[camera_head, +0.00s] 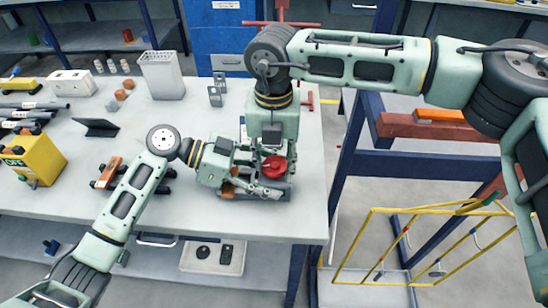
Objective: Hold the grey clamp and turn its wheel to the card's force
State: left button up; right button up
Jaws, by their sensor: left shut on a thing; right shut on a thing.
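The grey clamp (281,191) stands near the right end of the white table, partly covered by my grippers. Its red wheel (274,167) faces up toward the camera. My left gripper (240,185) comes in from the left and is shut on the clamp's side. My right gripper (271,152) reaches down from above and is shut at the red wheel; its fingertips are mostly hidden. A small dark tilted panel (97,127) lies on the table to the left; I cannot tell whether it is the card.
A yellow box (33,158) stands at the table's left. An orange-brown part (108,172) lies left of my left arm. A grey bin (162,75) and small grey blocks (217,90) stand at the back. A yellow wire rack (408,246) is at the right, beyond the table edge.

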aim_at(273, 165)
jog(key=shift+s+a, duration=0.1)
jog(key=shift+a, duration=0.1)
jog(key=o, duration=1.1)
jog(key=shift+d, duration=0.1)
jog(key=shift+r, duration=0.15)
notch_tip(273, 165, up, 12)
